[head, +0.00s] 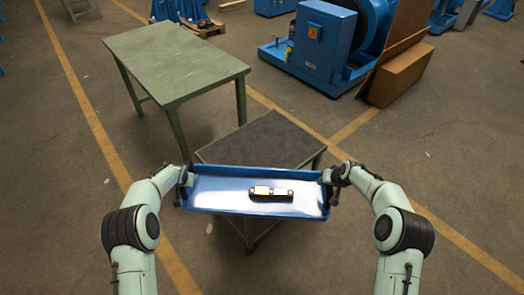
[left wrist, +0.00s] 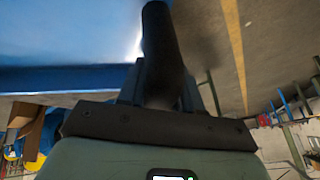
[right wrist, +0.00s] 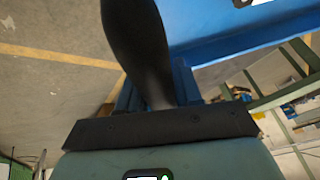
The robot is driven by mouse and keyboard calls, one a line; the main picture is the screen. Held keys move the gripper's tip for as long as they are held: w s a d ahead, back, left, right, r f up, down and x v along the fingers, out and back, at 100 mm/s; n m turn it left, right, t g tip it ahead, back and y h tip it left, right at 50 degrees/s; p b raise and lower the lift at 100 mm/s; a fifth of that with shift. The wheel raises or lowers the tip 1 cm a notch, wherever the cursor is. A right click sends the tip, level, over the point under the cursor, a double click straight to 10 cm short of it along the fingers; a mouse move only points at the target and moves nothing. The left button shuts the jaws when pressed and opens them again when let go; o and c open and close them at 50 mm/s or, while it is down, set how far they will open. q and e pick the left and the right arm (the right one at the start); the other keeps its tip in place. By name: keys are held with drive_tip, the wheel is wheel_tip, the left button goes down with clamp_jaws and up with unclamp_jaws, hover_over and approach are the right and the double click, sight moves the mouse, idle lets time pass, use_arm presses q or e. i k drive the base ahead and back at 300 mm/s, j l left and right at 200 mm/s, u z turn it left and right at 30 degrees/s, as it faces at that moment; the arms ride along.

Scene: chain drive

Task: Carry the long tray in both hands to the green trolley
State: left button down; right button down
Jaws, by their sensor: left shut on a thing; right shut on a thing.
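My left gripper (head: 184,180) is shut on the tray's left end handle, a dark bar in the left wrist view (left wrist: 160,45). My right gripper (head: 332,180) is shut on the right end handle, also dark in the right wrist view (right wrist: 138,45). A dark-topped stand with greenish legs and a lower shelf (head: 265,140) is directly behind and partly under the tray, which hides its front.
A green table (head: 175,60) with a bare top stands at the back left. A blue machine (head: 320,40) and a brown box (head: 400,75) are at the back right. Yellow lines mark the floor; the floor at right is clear.

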sight(258, 151)
drive_tip(key=i, duration=1)
